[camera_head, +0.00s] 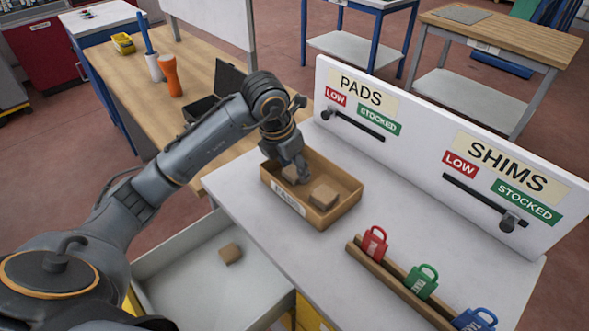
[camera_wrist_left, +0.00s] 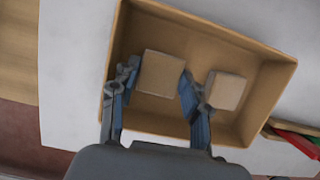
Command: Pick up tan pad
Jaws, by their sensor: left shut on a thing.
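A wooden tray (camera_head: 342,214) labelled at its front holds two tan pads on the white worktop. My left gripper (camera_head: 297,172) reaches down into the tray from the left. It is shut on one tan pad (camera_head: 289,175), which its fingers partly hide in the head view. In the left wrist view that pad (camera_wrist_left: 160,73) sits between the two blue-grey fingers. The other tan pad (camera_head: 323,195) lies to the right, just outside the right finger. I cannot tell whether the held pad is clear of the tray floor. A third tan pad (camera_head: 230,253) lies in the open drawer (camera_head: 190,285). My right gripper is out of view.
A white board (camera_head: 430,150) marked PADS and SHIMS stands behind the tray, with sliding markers. Red (camera_head: 374,244), green (camera_head: 422,282) and blue (camera_head: 474,319) padlock-shaped tags stand in a wooden rack at front right. A wooden bench (camera_head: 120,72) with bottles is at left.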

